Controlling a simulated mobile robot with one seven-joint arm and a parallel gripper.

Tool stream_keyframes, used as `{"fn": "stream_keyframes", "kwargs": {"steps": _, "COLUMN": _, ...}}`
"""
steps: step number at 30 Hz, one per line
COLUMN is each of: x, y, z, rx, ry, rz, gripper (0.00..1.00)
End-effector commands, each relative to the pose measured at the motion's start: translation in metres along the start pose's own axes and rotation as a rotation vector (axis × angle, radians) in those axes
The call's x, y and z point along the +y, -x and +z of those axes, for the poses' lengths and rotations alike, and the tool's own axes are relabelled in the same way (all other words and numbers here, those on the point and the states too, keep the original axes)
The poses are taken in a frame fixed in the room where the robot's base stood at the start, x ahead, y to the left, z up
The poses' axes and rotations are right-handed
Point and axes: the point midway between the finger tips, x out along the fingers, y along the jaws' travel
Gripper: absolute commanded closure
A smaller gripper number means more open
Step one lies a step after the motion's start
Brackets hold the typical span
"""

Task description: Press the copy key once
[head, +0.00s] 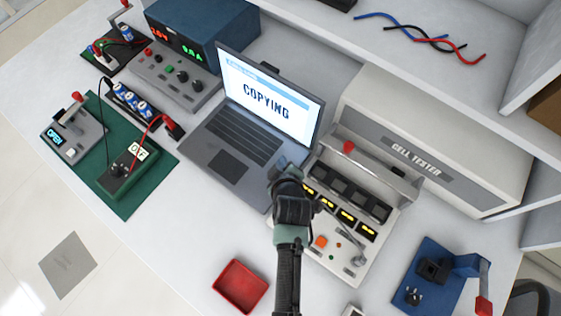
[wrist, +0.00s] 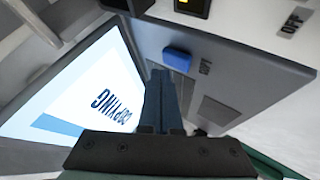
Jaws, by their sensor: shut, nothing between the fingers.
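The open laptop (head: 250,135) stands at the middle of the bench, and its screen (head: 268,100) reads COPYING. The same screen shows upside down in the wrist view (wrist: 85,85). A raised blue key (wrist: 178,61) sits on the laptop's deck beside a small label too small to read surely; in the head view my gripper hides that area. My gripper (head: 281,166) is shut and empty at the laptop's right edge. In the wrist view its fingertips (wrist: 161,76) show just below the blue key; I cannot tell whether they touch it.
The cell tester (head: 440,150), with its slotted front panel and raised lever bar, stands close to the right of my gripper. A red tray (head: 241,286) lies in front. A power supply (head: 203,35) stands at back left, and a green mat (head: 130,200) with devices lies left.

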Motion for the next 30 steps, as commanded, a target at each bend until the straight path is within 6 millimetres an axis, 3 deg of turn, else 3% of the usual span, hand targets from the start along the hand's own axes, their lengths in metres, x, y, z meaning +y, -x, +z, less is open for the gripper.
{"fn": "stream_keyframes", "kwargs": {"steps": 9, "x": 0.001, "y": 0.002, "z": -0.001, "rx": 0.000, "ry": 0.000, "rz": 0.000, "gripper": 1.00}}
{"fn": "stream_keyframes", "kwargs": {"steps": 24, "x": 0.025, "y": 0.034, "z": -0.025, "rx": 0.000, "ry": 0.000, "rz": 0.000, "gripper": 1.00}}
{"fn": "stream_keyframes", "kwargs": {"steps": 30, "x": 0.025, "y": 0.035, "z": -0.025, "rx": 0.000, "ry": 0.000, "rz": 0.000, "gripper": 1.00}}
